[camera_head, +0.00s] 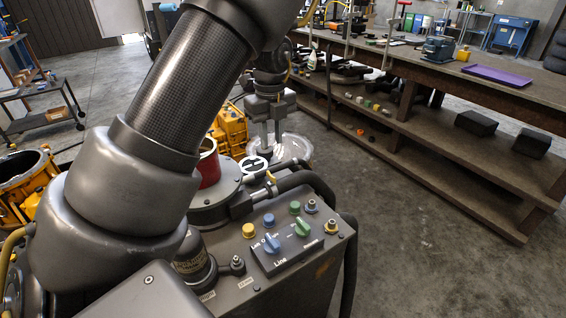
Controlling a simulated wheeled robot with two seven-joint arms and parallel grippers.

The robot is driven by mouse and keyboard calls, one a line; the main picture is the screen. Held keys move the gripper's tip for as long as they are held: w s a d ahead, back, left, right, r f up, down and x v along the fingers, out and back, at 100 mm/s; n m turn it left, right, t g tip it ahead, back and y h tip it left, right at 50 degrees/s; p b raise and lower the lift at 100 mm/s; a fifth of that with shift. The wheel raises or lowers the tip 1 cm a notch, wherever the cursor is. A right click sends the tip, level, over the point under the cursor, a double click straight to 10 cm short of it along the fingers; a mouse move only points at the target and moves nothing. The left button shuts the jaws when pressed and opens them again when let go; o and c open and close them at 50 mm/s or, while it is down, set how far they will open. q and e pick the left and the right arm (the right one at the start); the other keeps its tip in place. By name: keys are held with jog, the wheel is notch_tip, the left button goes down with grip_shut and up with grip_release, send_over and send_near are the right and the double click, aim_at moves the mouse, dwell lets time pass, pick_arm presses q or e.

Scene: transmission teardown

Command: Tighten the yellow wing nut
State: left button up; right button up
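My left arm crosses the left half of the head view. My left gripper (267,138) points down above the far side of the grey machine, with its fingers apart and nothing visible between them. A small yellow piece (271,177) sits by the hoses below and nearer than the gripper. It may be the yellow wing nut, but it is too small to tell. The gripper appears apart from it. My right gripper is not in view.
The grey machine's panel (285,250) carries a yellow knob (248,230) and blue and green knobs. A red cylinder (208,165) stands beside my arm. A clear basin (297,148) lies behind. A long workbench (470,85) fills the right; open floor lies before it.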

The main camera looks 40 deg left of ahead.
aim_at(271, 174)
pick_arm(q)
jog(key=f, duration=0.7)
jog(key=f+p, duration=0.1)
jog(key=f, duration=0.2)
jog(key=shift+s+f, duration=0.25)
jog(key=shift+s, duration=0.05)
jog(key=shift+c, duration=0.5)
grip_shut()
